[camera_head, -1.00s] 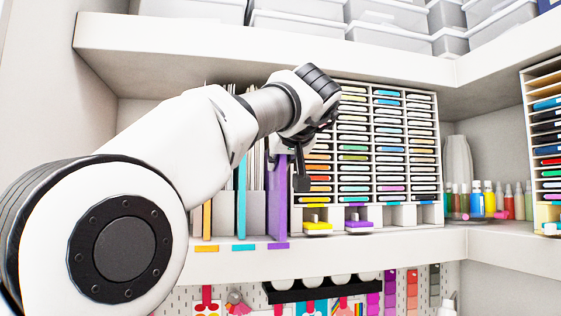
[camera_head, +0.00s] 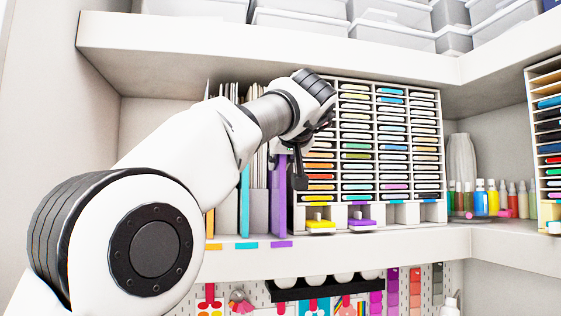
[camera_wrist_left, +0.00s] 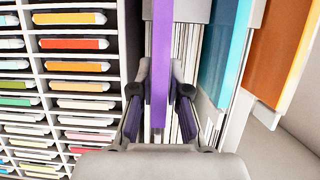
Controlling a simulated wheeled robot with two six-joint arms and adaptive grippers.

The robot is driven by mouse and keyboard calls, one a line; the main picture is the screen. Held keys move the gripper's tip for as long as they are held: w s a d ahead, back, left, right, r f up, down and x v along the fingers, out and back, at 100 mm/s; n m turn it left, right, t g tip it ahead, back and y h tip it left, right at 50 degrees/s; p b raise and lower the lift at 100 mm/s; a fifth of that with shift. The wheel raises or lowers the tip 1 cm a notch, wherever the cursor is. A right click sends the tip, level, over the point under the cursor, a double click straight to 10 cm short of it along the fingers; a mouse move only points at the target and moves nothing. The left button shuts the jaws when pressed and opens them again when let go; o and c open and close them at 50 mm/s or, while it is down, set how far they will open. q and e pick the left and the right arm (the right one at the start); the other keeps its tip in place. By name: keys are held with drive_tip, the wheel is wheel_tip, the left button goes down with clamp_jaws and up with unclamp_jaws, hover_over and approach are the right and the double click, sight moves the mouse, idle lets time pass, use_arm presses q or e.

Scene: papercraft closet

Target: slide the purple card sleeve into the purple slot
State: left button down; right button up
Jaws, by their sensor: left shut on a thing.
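The purple card sleeve (camera_head: 281,200) stands upright at the right end of the row of file holders on the shelf, above a purple label (camera_head: 282,245) on the shelf's front edge. I take the place above that label as the purple slot; its inside is hidden. My left gripper (camera_head: 288,165) is shut on the upper part of the sleeve. In the left wrist view the gripper's fingers (camera_wrist_left: 160,98) lie on either side of the purple sleeve (camera_wrist_left: 160,60). My right gripper is in neither view.
A teal sleeve (camera_head: 244,200) and an orange sleeve (camera_head: 210,222) stand to the left, with white sheets between. A white rack of coloured pads (camera_head: 440,150) is close on the right. Yellow (camera_head: 320,224) and purple (camera_head: 361,223) punches sit at its foot.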

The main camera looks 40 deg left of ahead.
use_arm(q)
drive_tip(key=shift+w+a, duration=1.1)
drive_tip(key=shift+a, duration=0.2)
drive_tip(key=c, duration=1.1)
unclamp_jaws()
drive_tip(key=shift+s, duration=0.1)
drive_tip(key=v, duration=1.1)
drive_tip(key=shift+s+d+r, duration=0.1)
drive_tip(key=shift+s+d, duration=0.1)
drive_tip(key=shift+d, duration=0.15)
drive_tip(key=shift+s+d+r, duration=0.1)
drive_tip(key=shift+s, duration=0.05)
